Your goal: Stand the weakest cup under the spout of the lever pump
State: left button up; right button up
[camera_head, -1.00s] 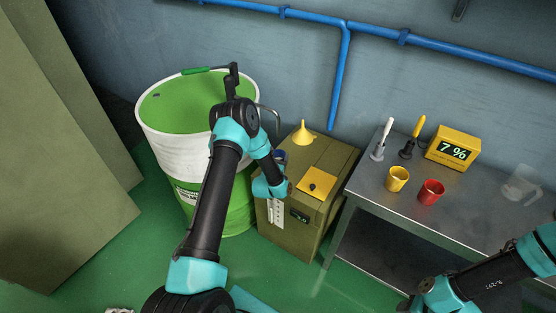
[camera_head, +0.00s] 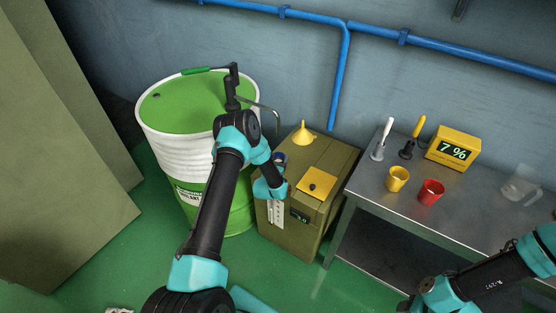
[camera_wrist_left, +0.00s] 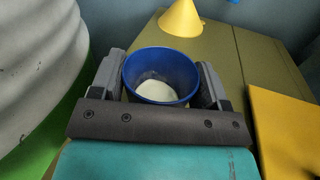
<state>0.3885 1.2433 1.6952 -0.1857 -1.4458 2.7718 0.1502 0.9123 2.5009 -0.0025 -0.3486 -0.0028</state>
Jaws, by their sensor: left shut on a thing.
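A yellow cup (camera_head: 397,179) and a red cup (camera_head: 431,192) stand on the metal bench. The right gripper is not visible.
The bench (camera_head: 470,210) also holds a yellow display (camera_head: 454,147) reading 7 %, two handled tools and a clear jug (camera_head: 521,185).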

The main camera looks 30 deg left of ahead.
pick_arm(q)
jog(key=o, duration=1)
jog(key=shift+f, duration=0.1)
jog(key=v, duration=1.2)
